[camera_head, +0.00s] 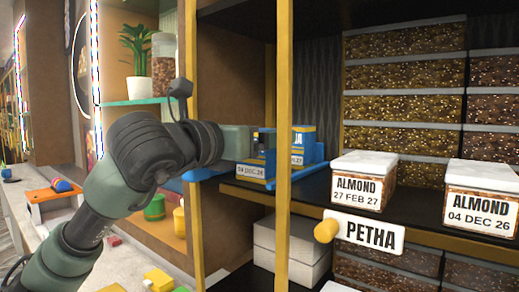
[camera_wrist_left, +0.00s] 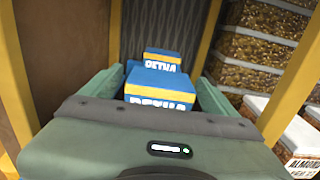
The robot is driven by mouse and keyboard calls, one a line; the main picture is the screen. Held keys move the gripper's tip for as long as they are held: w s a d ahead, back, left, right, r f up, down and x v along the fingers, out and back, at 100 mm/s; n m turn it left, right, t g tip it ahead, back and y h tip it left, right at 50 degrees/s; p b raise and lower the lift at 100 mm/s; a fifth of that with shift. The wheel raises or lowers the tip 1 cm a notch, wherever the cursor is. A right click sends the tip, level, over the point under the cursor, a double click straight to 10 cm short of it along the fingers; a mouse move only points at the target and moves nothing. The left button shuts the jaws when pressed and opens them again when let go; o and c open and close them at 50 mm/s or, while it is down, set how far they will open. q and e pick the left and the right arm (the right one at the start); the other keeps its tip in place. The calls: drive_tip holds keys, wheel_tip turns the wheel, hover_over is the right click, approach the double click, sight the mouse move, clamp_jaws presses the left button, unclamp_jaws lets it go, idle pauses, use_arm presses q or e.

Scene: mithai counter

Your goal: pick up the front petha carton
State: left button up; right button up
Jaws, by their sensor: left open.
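The front petha carton (camera_wrist_left: 160,84), blue with a white PETHA print and a yellow stripe, stands in the left wrist view between the two fingers of my left gripper. A second blue petha carton (camera_wrist_left: 161,58) stands just behind it. Contact cannot be told. My right gripper is not in view.
A yellow post (camera_head: 283,120) stands close to the gripper. A blue tray (camera_head: 312,160) surrounds the cartons on the dark shelf. Almond boxes (camera_head: 362,182) stand to the right. A PETHA sign (camera_head: 370,235) with a yellow knob (camera_head: 327,230) hangs below.

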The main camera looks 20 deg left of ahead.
use_arm(q)
drive_tip(key=shift+s, duration=0.15)
drive_tip(key=c, duration=1.7)
